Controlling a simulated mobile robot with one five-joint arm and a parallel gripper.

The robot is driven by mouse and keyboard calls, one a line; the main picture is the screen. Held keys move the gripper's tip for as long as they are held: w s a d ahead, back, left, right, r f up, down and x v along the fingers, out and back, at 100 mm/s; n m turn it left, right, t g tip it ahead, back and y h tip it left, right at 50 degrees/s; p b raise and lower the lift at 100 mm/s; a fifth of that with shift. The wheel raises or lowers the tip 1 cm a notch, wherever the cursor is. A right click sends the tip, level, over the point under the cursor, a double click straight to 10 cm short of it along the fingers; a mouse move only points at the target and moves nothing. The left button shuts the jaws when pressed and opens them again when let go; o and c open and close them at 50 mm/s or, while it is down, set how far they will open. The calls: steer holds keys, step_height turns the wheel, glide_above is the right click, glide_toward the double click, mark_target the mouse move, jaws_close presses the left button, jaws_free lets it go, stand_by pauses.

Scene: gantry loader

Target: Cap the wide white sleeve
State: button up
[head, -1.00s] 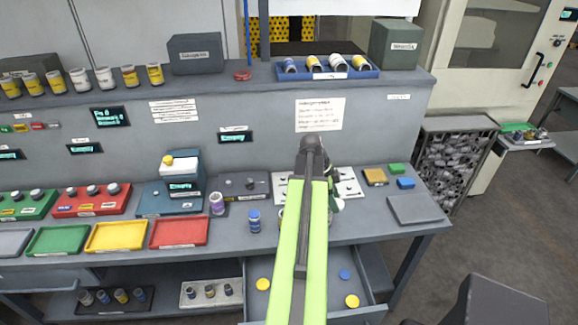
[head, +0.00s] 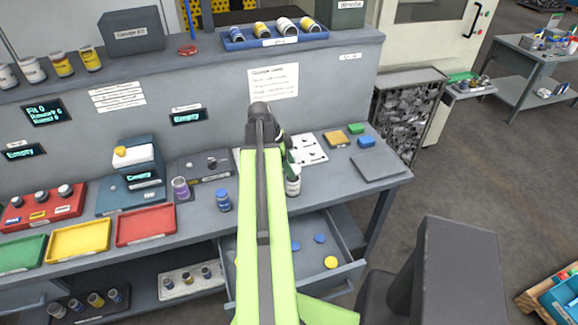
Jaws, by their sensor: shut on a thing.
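My gripper (head: 292,166) is at the end of the green arm, over the front part of the bench, and is mostly hidden behind the arm. It is shut on what looks like a white sleeve (head: 293,185) with a dark band. This sleeve shows just right of the arm. I cannot tell whether its base touches the bench. In the open drawer (head: 345,271) below lie flat round caps: a blue cap (head: 319,238), another blue cap (head: 295,246) close to the arm and a yellow cap (head: 331,262). The arm hides part of the drawer.
A blue sleeve (head: 223,200) and a purple-white sleeve (head: 181,189) stand left of the arm. A red tray (head: 146,225) and a yellow tray (head: 79,240) lie further left. A grey plate (head: 379,166) lies at the right, with green and blue blocks behind it. A blue rack (head: 274,39) is on the shelf.

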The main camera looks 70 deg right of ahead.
steer(key=shift+f+b, duration=1.45)
steer(key=shift+f, duration=0.3)
steer(key=shift+a, duration=0.1)
steer(key=o, duration=1.4)
steer(key=p+v, duration=1.6)
steer(key=v, duration=0.1)
steer(key=shift+w+r, duration=0.1)
steer(key=shift+r, duration=0.05)
